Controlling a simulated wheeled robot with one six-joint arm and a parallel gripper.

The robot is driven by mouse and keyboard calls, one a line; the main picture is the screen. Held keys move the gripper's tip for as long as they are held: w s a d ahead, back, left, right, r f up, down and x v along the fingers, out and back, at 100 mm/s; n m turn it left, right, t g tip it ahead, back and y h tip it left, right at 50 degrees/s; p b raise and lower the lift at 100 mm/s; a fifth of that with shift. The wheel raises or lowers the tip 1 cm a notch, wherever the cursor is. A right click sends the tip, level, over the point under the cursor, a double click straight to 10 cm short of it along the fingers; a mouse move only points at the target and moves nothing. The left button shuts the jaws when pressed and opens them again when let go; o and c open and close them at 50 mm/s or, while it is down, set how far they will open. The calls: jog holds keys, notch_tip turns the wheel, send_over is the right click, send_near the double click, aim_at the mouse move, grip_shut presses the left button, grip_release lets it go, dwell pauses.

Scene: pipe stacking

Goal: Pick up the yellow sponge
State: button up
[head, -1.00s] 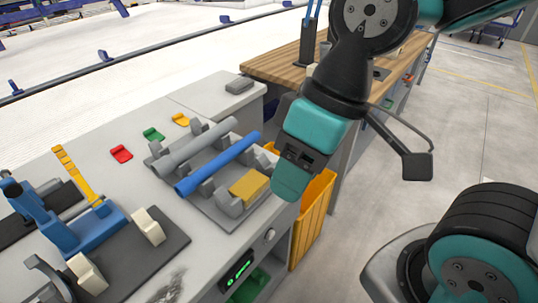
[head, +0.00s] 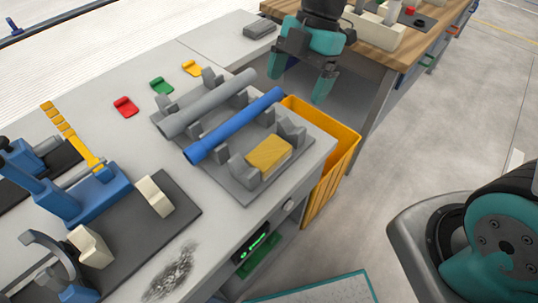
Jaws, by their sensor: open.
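The yellow sponge (head: 269,152) lies at the front right of the grey pipe holder (head: 222,178), between its grey supports. My gripper (head: 297,88) is above and behind the sponge, beyond the pipes, near the table's right edge. Its two teal fingers point down, spread apart, with nothing between them. The sponge is fully in view and apart from the gripper.
A blue pipe (head: 235,127) and a grey pipe (head: 207,104) lie in the holder beside the sponge. A yellow bin (head: 335,160) hangs at the table's right side. Blue clamp tools (head: 85,195) stand at left. A dark smudge (head: 172,272) marks the tabletop in front.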

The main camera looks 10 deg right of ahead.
send_near(269, 151)
jog(key=x, duration=0.5)
jog(key=shift+s+d, duration=0.25)
jog(key=shift+d, duration=0.05)
jog(key=x, duration=0.1)
jog(key=p+x, duration=0.1)
jog(key=x, duration=0.3)
jog(key=shift+w+a, duration=0.25)
jog(key=shift+a+f, duration=0.1)
jog(key=shift+f, duration=0.15)
jog(key=shift+f, duration=0.25)
jog(key=c, duration=1)
